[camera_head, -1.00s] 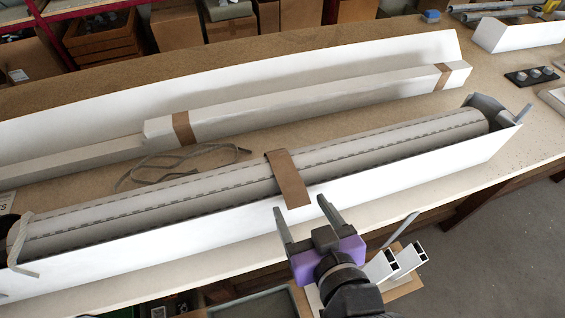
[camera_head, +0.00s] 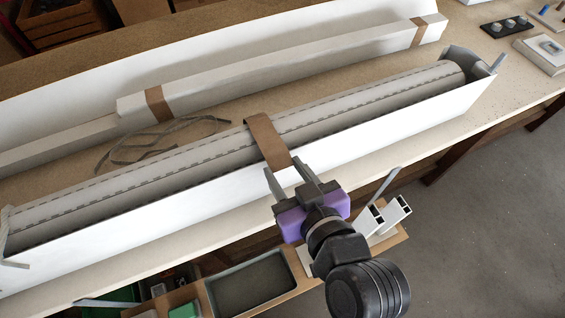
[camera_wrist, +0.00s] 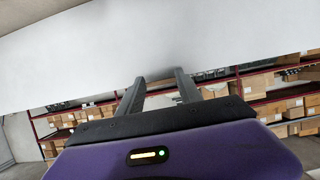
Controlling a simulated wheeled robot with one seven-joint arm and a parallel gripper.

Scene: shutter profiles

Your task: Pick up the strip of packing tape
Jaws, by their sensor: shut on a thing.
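The strip of packing tape (camera_head: 266,137) is a flat brown band. It lies across the grey shutter profile (camera_head: 345,103) in the long white open box (camera_head: 375,136), its near end hanging over the front wall. My gripper (camera_head: 284,169) is at that near end, with one finger on each side of it, and is shut on the strip. In the wrist view the two fingers of my gripper (camera_wrist: 160,78) reach up to the white box wall (camera_wrist: 150,45). The strip cannot be made out there, and the exact contact is hidden.
Behind lies a closed white carton (camera_head: 260,80) with two brown tape bands. A loose grey strap (camera_head: 165,140) lies on the workbench (camera_head: 420,157). Below the bench's front edge are a grey tray (camera_head: 250,282) and white profile offcuts (camera_head: 385,215). Floor at right is clear.

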